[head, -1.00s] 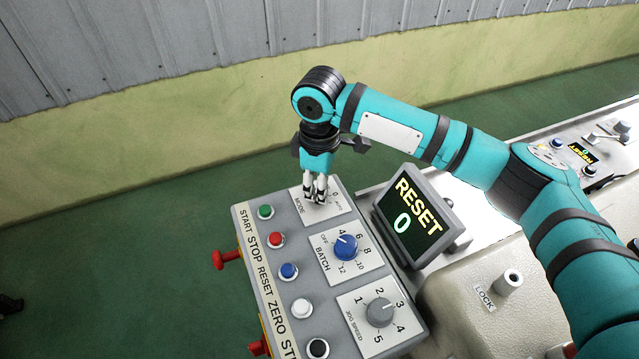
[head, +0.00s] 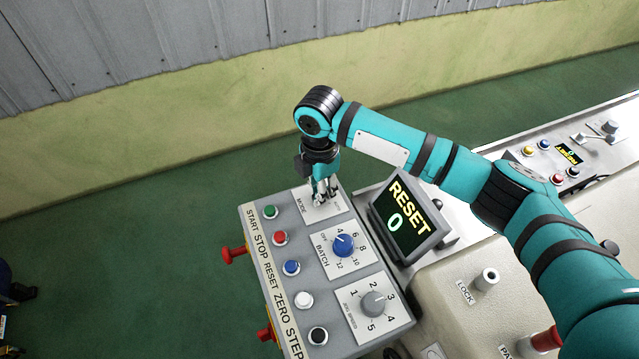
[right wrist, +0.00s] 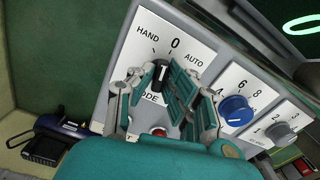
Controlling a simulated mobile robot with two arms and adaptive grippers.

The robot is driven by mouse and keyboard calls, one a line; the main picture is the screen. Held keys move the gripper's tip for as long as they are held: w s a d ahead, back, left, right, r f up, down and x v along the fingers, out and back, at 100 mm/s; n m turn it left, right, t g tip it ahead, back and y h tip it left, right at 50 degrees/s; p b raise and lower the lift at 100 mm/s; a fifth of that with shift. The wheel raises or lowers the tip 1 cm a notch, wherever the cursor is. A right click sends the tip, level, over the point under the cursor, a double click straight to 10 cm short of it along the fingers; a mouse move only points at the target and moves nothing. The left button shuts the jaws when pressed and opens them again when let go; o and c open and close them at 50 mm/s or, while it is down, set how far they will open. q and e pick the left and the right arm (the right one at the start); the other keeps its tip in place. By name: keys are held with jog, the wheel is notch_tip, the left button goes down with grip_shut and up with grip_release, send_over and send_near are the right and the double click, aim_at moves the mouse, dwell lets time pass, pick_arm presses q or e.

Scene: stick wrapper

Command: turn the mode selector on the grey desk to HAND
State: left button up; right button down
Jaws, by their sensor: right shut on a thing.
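The mode selector (right wrist: 159,79) is a black knob with a white mark on a white plate (right wrist: 200,52) on the grey desk (head: 262,262). The plate reads HAND at left, 0 at top and AUTO at right. The white mark points up, roughly toward 0. My right gripper (right wrist: 158,84) is shut on the knob, with a finger on each side of it. In the head view my right gripper (head: 322,197) reaches down onto the mode plate at the desk's far end, and its fingers hide the knob. My left gripper is not in view.
A blue batch knob (head: 343,245) and a grey jog speed knob (head: 373,302) sit nearer on the desk. A row of push buttons, including green (head: 270,212) and red (head: 279,238), runs along the left. A screen (head: 407,218) reading RESET 0 stands close at right.

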jog(key=n, duration=0.3)
jog(key=shift+r+n+p, duration=0.15)
jog(key=shift+n+p, duration=0.15)
jog(key=shift+p, duration=0.1)
jog(key=shift+n, duration=1.5)
jog(key=c, duration=1.3)
grip_release()
jog(key=shift+c, duration=0.2)
jog(key=shift+r, duration=0.1)
notch_tip(320, 180, up, 12)
